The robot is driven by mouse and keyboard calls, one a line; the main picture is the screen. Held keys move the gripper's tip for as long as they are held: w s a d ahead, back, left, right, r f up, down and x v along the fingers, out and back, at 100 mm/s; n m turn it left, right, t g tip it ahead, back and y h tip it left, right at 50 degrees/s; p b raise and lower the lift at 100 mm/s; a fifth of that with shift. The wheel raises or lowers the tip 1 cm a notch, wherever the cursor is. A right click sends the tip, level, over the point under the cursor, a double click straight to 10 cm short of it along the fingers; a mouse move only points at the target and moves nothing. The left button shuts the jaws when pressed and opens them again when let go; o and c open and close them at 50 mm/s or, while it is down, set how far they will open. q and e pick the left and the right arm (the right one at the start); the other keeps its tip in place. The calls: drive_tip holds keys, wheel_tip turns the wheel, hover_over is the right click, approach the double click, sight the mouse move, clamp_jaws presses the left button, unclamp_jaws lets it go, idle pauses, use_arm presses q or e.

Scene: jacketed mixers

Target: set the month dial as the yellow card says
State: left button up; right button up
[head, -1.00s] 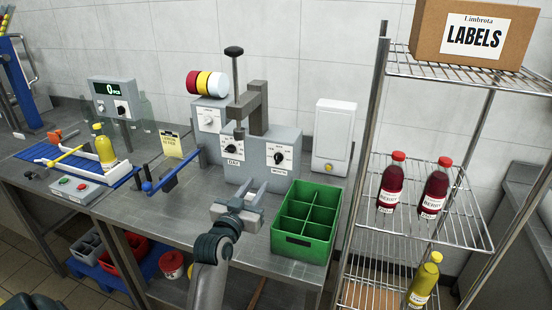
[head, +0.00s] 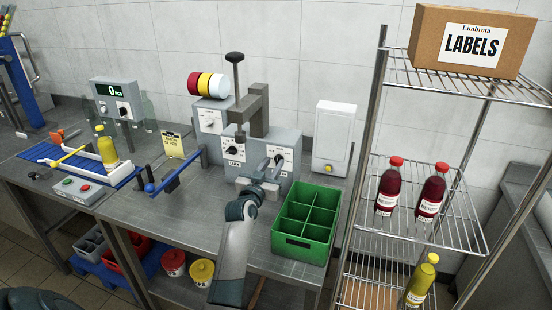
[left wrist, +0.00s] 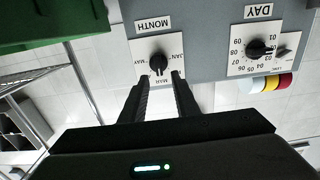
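The month dial (left wrist: 158,62), a black knob on a white plate marked MONTH, shows upside down in the left wrist view, with JAN, MAR and MAY legible near it. In the head view the month dial (head: 279,158) is partly hidden by my left gripper (head: 268,170). In the left wrist view the left gripper (left wrist: 161,77) is open and empty, its fingertips just short of the knob, one to each side. The yellow card (head: 172,144) stands on the bench left of the machine; its text is too small to read. My right gripper is not in view.
The day dial (head: 233,150) sits left of the month dial on the same grey machine (head: 260,135). A green divided crate (head: 306,225) stands close to the right of my left arm. A wire shelf (head: 440,205) with bottles is further right.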

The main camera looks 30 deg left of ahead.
sight(277, 159)
use_arm(q)
drive_tip(key=shift+x, duration=1.75)
clamp_jaws()
